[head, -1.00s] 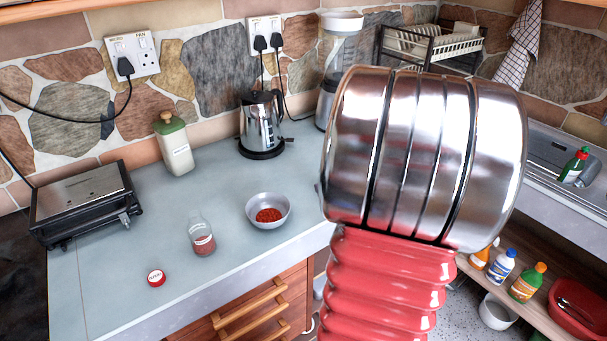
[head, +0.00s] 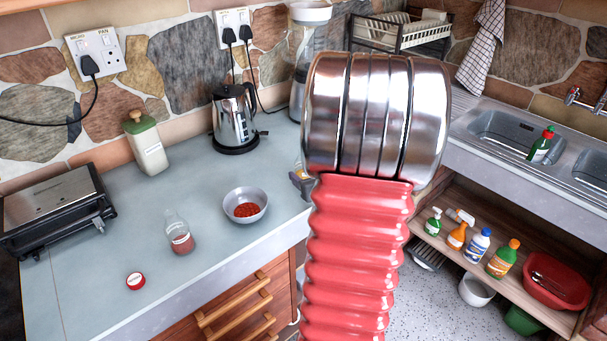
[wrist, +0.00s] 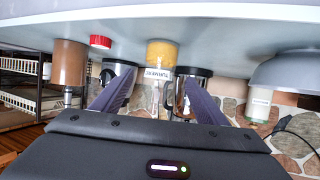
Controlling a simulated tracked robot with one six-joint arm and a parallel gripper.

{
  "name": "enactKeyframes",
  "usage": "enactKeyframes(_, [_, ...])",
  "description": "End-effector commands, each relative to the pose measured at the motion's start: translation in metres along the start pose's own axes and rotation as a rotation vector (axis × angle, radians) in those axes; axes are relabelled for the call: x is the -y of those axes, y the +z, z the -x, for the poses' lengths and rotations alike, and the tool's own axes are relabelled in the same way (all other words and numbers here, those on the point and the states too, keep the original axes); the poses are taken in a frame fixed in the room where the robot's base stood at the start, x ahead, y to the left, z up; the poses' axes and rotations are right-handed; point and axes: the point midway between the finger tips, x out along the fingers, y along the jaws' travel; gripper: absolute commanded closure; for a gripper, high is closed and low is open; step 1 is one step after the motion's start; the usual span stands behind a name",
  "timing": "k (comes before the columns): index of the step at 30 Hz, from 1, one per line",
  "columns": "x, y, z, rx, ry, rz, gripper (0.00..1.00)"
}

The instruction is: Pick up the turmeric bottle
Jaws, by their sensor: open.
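The turmeric bottle (wrist: 161,54) shows in the wrist view, which is upside down. It is a clear bottle with yellow contents and a white label reading turmeric, and it appears upright on the counter. My gripper (wrist: 160,78) is open, its two dark fingers appearing either side of the bottle in the picture. The bottle seems beyond the fingers, but the gap is hard to judge. Nothing is held. In the head view I cannot make out the turmeric bottle; my arm blocks part of the scene, and the gripper is mostly hidden behind it.
A bottle with reddish powder (head: 180,240), a red cap (head: 135,281) and a grey bowl of red powder (head: 262,205) are on the counter. Behind are a kettle (head: 233,118), a green-lidded container (head: 150,152) and a grill (head: 60,210). The counter front is mostly clear.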

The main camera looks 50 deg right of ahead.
Motion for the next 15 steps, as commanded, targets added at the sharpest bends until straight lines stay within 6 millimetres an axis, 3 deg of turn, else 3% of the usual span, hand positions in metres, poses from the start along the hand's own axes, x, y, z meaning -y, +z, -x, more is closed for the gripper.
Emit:
enactKeyframes(9, [0.001,0.001,-0.034,0.002,-0.001,0.000,0.33])
enactKeyframes(15, [0.000,0.000,-0.038,0.001,0.000,0.001,0.33])
